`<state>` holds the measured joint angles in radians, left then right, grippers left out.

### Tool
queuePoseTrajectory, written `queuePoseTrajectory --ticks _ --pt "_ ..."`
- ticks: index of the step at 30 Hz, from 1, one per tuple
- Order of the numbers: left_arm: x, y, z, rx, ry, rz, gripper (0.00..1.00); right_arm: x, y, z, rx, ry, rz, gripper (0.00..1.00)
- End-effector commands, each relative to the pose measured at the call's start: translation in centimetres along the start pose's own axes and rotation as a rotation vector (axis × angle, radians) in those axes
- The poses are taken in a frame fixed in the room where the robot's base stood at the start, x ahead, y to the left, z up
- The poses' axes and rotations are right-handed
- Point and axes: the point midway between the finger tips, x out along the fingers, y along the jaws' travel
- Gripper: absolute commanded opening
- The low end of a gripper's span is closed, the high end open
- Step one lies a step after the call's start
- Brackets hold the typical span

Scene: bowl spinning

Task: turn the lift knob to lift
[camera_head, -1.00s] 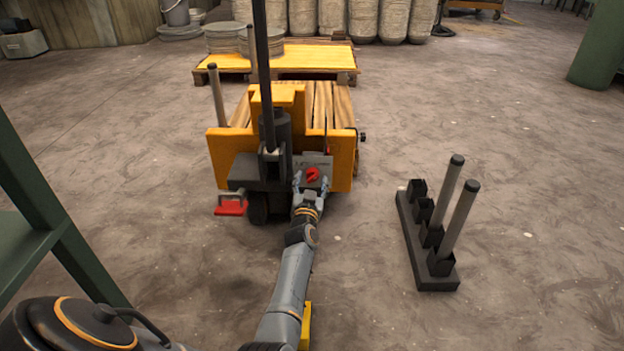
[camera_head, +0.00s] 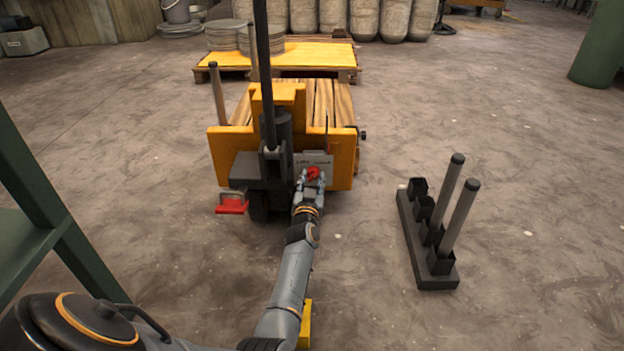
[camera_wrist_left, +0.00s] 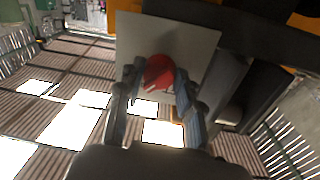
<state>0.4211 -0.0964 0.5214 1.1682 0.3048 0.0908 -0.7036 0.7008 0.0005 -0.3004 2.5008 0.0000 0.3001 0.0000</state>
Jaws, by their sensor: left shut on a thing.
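The lift knob (camera_head: 313,172) is red and sits on a grey panel (camera_head: 314,160) with a "LIFT" label, on the back of the orange pallet lifter (camera_head: 341,150). My left gripper (camera_head: 311,178) reaches the knob from the front and is shut on it. In the left wrist view the knob (camera_wrist_left: 158,72) lies between the two fingers (camera_wrist_left: 158,85), in front of the pale panel (camera_wrist_left: 185,40). The fingers hide part of the knob's sides. My right gripper is in neither view.
A red pedal (camera_head: 231,203) sticks out at the lifter's lower left. A black stand (camera_head: 420,255) with grey upright posts (camera_head: 460,225) is on the floor to the right. A green frame (camera_head: 45,215) is at the left. Floor between lifter and stand is clear.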

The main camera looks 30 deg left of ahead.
Motion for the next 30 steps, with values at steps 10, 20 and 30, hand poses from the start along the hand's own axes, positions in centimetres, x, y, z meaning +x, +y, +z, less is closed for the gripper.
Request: queuePoseTrajectory --ticks 10,20,30 --pt "0.0 0.0 -0.1 -0.274 0.017 -0.003 0.04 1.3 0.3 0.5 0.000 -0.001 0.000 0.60" --pt "0.0 0.1 0.0 -0.588 0.039 -0.008 0.04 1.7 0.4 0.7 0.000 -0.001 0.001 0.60" --pt "0.0 0.2 0.1 -0.911 0.060 -0.012 0.04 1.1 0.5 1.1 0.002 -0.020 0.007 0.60"
